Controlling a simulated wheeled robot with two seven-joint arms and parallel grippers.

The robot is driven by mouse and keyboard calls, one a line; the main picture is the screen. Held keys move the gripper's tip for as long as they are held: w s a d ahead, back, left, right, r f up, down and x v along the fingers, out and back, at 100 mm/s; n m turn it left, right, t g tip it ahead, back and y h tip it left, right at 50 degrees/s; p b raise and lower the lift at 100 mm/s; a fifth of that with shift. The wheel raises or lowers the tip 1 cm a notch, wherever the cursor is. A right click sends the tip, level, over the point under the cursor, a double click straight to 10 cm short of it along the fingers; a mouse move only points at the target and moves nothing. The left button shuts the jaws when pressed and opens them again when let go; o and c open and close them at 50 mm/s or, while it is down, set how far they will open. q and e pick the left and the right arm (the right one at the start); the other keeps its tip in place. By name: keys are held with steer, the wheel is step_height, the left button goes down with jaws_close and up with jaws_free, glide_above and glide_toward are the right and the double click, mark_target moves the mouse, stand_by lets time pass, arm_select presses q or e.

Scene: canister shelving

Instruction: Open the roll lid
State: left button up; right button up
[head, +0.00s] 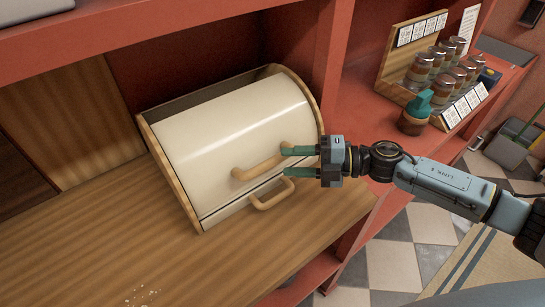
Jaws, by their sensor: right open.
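The bread box has wooden side panels and a cream curved roll lid (235,120), which covers its front. A dark strip shows behind the lid's upper edge. A wooden bar handle (258,167) is fixed low on the lid. A second wooden handle (272,195) sits below it on the front of the box. My right gripper (284,161) comes in from the right with its green fingers apart at the right end of the lid handle. The upper finger overlaps that end in the picture; I cannot tell whether they touch. My left gripper is out of view.
The box stands on a wooden counter (90,255) with pale crumbs (143,295) at the front. A red post (333,65) rises at its right. Further right are a teal-topped jar (415,112) and a wooden rack (397,60) with several jars. The counter left of the box is clear.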

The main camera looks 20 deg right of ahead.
mark_target(279, 162)
steer(key=x, duration=0.5)
steer(key=shift+p, duration=0.35)
jaws_close()
